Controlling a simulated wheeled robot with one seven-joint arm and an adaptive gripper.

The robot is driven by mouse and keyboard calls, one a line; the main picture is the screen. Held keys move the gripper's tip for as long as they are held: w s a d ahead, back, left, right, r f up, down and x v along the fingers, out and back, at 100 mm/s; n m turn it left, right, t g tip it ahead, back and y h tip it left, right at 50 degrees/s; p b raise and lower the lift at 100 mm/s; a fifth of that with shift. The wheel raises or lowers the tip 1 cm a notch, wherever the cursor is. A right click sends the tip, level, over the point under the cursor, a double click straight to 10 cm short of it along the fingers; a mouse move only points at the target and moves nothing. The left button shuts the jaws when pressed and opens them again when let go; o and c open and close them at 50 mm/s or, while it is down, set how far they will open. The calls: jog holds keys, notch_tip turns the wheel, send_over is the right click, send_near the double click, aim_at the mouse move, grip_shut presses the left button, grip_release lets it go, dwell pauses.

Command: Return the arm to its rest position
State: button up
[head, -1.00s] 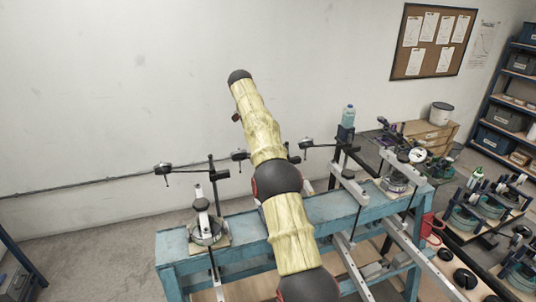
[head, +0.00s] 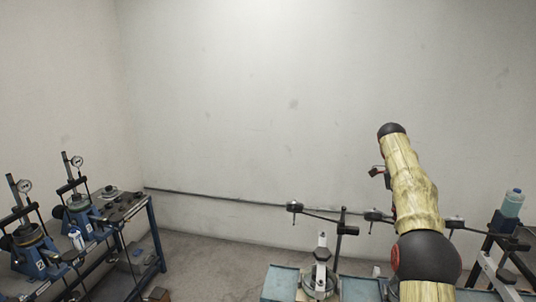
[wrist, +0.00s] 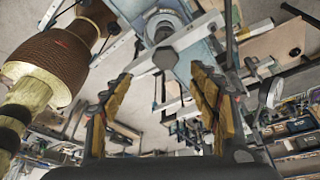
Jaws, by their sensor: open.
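My arm, in a yellowish sleeve with dark joints, rises at the right of the head view and leans up and to the left. My gripper (wrist: 161,76) shows in the wrist view with its two yellow-padded fingers wide apart and nothing between them. In the head view the gripper is mostly hidden behind the arm; only a small dark and red part shows beside the sleeve. The wrist view looks down past the fingers, with part of my own body at its left.
A teal bench (head: 281,284) with lever frames (head: 322,268) stands below and behind my arm. A bottle (head: 513,203) stands at the right. A dark blue bench (head: 158,240) with gauge presses (head: 35,250) is at the left. Bare wall (head: 250,110) fills the back.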

jog(key=s+a+f+n+t+b, duration=0.3)
jog(key=s+a+n+t+b, duration=0.2)
jog(key=s+a+n+b, duration=0.9)
jog(key=s+a+f+n+t+y+b, duration=0.1)
jog(key=s+a+f+n+b, duration=0.3)
jog(key=s+f, duration=0.8)
jog(key=s+a+f+n+t+y+b, duration=0.1)
jog(key=s+a+f+n+b, duration=0.3)
jog(key=s+a+f+n, duration=0.4)
jog(key=s+f+n+t, duration=0.1)
jog(key=s+f, duration=0.2)
jog(key=s, duration=0.2)
jog(key=shift+s+a+f+n+t, duration=0.15)
jog(key=shift+f+n+t, duration=0.15)
jog(key=shift+f+t, duration=0.1)
